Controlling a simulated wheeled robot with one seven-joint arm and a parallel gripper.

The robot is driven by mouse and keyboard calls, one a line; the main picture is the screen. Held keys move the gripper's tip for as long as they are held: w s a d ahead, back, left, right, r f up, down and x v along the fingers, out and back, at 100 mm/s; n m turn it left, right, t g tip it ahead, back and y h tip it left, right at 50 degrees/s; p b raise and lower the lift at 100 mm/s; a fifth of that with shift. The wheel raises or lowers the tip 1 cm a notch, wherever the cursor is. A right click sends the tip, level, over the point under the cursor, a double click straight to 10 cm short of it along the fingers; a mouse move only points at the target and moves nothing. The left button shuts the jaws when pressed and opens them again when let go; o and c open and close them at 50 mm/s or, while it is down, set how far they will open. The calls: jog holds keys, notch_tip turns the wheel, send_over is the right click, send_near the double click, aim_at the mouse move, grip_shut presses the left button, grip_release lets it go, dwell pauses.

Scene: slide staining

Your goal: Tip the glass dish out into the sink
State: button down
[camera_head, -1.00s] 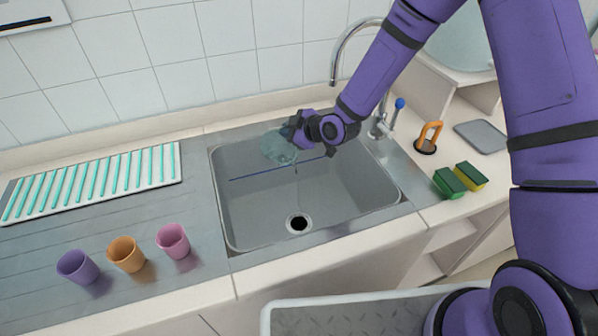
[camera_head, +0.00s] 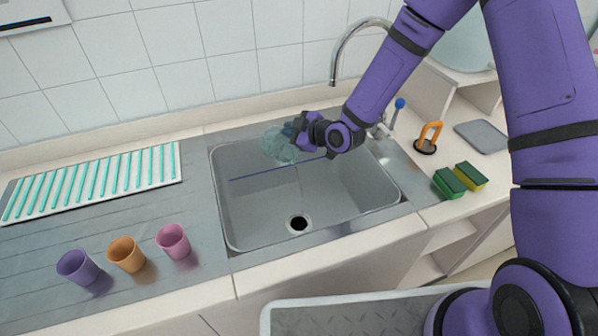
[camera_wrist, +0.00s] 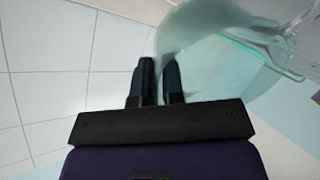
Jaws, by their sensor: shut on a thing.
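The glass dish (camera_head: 279,146) is pale, see-through and greenish. It hangs tilted over the back left part of the sink (camera_head: 240,205). My gripper (camera_head: 298,130) is shut on the dish at its right edge. In the wrist view my gripper (camera_wrist: 160,80) has its two dark fingers close together, with the clear dish (camera_wrist: 215,35) beyond them and to the right. A thin streak runs down from near the dish toward the drain (camera_head: 298,223). I cannot tell how much liquid is in the dish.
A curved tap (camera_head: 338,50) rises behind the sink. Purple (camera_head: 77,267), orange (camera_head: 126,254) and pink (camera_head: 173,241) cups stand left of the sink. A striped rack (camera_head: 95,182) lies behind them. Sponges (camera_head: 450,183) and an orange-handled item (camera_head: 429,137) are on the right.

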jog(key=shift+s+d+r+t+y, duration=0.2)
jog(key=shift+s+d+t+y, duration=0.25)
jog(key=shift+s+d, duration=0.2)
dwell(0.3)
jog(key=shift+s+d+r, duration=0.1)
jog(key=shift+s+d, duration=0.05)
jog(key=shift+s, duration=0.1)
jog(key=shift+s+d+r+t+y, duration=0.15)
jog(key=shift+s+d+t+y, duration=0.05)
jog(key=shift+t+y, duration=0.3)
jog(key=shift+s+d+y, duration=0.15)
jog(key=shift+y, duration=0.1)
